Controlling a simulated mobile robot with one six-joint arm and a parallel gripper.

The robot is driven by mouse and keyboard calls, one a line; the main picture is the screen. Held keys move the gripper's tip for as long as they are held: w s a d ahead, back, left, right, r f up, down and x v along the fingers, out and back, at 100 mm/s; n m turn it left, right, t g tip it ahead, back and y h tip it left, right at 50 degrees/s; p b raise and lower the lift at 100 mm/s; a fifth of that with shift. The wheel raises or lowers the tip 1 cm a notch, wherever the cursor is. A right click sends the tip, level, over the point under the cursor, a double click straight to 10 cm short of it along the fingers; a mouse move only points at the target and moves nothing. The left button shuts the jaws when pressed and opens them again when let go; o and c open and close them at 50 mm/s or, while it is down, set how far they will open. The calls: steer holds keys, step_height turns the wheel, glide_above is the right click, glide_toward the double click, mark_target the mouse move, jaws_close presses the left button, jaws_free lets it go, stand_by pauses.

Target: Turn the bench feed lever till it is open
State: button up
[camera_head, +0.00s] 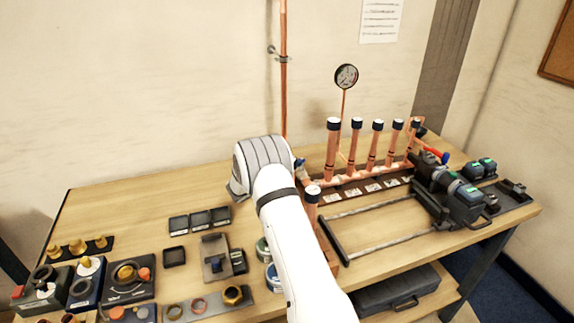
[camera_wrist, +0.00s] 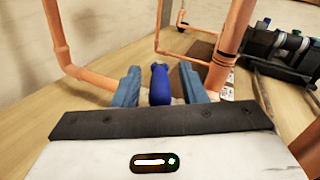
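The lever with a blue handle (camera_wrist: 160,85) stands between the two blue-grey fingers of my gripper (camera_wrist: 160,88) in the wrist view. A gap shows on each side of the handle, so my gripper is open around it and not clamped. The lever's valve body is hidden behind the handle and my gripper. In the head view my white arm reaches over the bench to the left end of the copper manifold (camera_head: 354,180). A small blue patch (camera_head: 300,163) shows there beside my wrist; I cannot tell whether it is the lever or a finger.
Several upright copper pipes with black caps rise from the manifold, near a pressure gauge (camera_head: 346,76). A vertical copper pipe (camera_wrist: 56,35) stands left of the handle. A black clamping tool (camera_head: 452,190) on rails stands at right. Trays and fittings (camera_head: 127,277) fill the left bench.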

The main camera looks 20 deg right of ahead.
steer(key=shift+a+f, duration=0.1)
steer(key=shift+s+a, duration=0.1)
steer(key=shift+a, duration=0.25)
steer(key=b+v, duration=0.2)
steer(key=v, duration=0.5)
